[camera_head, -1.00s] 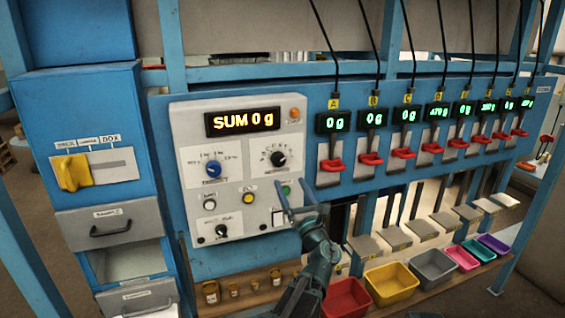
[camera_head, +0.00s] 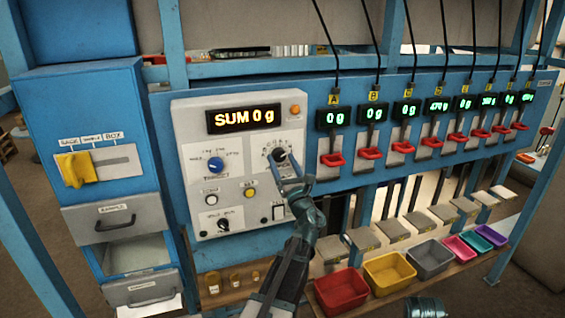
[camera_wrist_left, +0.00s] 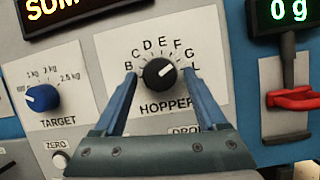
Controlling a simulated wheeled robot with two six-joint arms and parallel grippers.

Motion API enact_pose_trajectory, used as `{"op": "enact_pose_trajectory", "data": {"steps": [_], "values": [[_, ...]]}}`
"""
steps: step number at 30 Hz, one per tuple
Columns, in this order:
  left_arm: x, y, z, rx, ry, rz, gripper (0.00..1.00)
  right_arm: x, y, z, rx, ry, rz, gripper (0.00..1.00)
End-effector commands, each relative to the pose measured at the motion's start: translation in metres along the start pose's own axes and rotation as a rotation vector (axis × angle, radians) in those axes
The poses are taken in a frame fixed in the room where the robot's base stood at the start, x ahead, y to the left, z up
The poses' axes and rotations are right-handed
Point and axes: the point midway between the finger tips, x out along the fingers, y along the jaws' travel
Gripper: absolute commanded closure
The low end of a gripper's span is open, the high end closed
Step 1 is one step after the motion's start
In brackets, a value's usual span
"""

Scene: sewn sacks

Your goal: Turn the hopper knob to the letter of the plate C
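The hopper knob (camera_wrist_left: 158,72) is a round black knob on a white label with letters around it, B to G and L readable. Its white mark points up and right, roughly toward G. In the head view the knob (camera_head: 279,155) is on the right of the grey panel. My left gripper (camera_wrist_left: 160,78) is open, one finger on each side of the knob; contact is not clear. In the head view my left gripper (camera_head: 290,172) reaches up from below. The display of plate C (camera_head: 407,112) reads 0 g.
The blue target knob (camera_wrist_left: 42,98) is left of the hopper knob. A SUM display (camera_head: 243,119) reads 0 g above. Red levers (camera_head: 333,160) hang in a row to the right. Coloured bins (camera_head: 341,291) stand on a shelf below.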

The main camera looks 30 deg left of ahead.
Motion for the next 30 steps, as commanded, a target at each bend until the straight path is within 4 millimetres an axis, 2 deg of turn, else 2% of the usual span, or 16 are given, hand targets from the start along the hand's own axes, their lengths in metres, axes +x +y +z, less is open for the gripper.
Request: {"op": "enact_pose_trajectory", "data": {"steps": [1,9,12,22,30], "values": [[-0.0001,-0.0001,0.0001,0.000,0.000,0.000,0.37,0.0000,0.0000,0.0000,0.000,0.000,0.000,0.50],[-0.0002,-0.0001,0.0001,0.000,0.000,0.000,0.86,0.0000,0.0000,0.0000,0.000,0.000,0.000,0.50],[-0.0002,-0.0001,0.0001,0.000,0.000,0.000,1.00,0.0000,0.0000,0.0000,0.000,0.000,0.000,0.50],[0.0006,-0.0017,0.0012,-0.064,0.007,0.025,1.00,-0.0021,0.0002,0.0001,0.000,0.000,0.000,0.50],[0.0019,-0.0045,0.0037,-0.255,0.022,0.103,1.00,-0.0087,0.0008,0.0005,0.001,0.000,0.000,0.50]]}}
